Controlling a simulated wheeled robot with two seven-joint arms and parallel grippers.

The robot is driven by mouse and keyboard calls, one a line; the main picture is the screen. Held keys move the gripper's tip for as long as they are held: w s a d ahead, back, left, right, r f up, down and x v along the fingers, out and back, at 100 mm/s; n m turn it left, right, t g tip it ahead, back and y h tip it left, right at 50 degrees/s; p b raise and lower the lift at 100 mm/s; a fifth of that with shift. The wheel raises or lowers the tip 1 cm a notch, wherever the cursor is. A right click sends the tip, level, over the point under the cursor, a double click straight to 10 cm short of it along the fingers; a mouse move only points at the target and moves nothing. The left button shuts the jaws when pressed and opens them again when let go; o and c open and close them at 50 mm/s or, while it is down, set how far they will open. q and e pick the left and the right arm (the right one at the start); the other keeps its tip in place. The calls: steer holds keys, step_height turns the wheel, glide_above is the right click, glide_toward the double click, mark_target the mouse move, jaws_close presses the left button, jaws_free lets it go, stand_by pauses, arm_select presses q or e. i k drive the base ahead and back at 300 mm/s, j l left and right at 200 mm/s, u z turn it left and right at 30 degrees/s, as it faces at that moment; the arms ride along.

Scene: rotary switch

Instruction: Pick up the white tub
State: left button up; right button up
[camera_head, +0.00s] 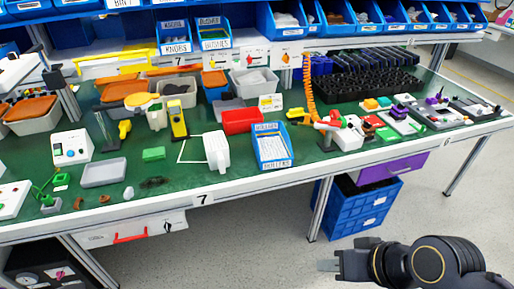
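On the green bench top (330,170), a white open tub (253,82) stands toward the back, with pale contents that are too small to make out. A white rounded container (217,150) stands nearer the front edge, left of a blue bin; I cannot tell which of the two is the white tub. My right gripper (328,265) is at the bottom right, over the floor in front of the bench, pointing left and apart from everything on it. Its fingers are small and seen edge-on, so their opening is unclear. My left gripper is out of view.
A shallow grey-white tray (104,172) lies at the left. Blue shelf bins line the back. A blue crate (357,205) sits under the bench. The floor beside my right arm is clear.

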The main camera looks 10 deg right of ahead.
mark_target(216, 147)
steer(key=i+z, duration=0.35)
steer(key=i, duration=0.8)
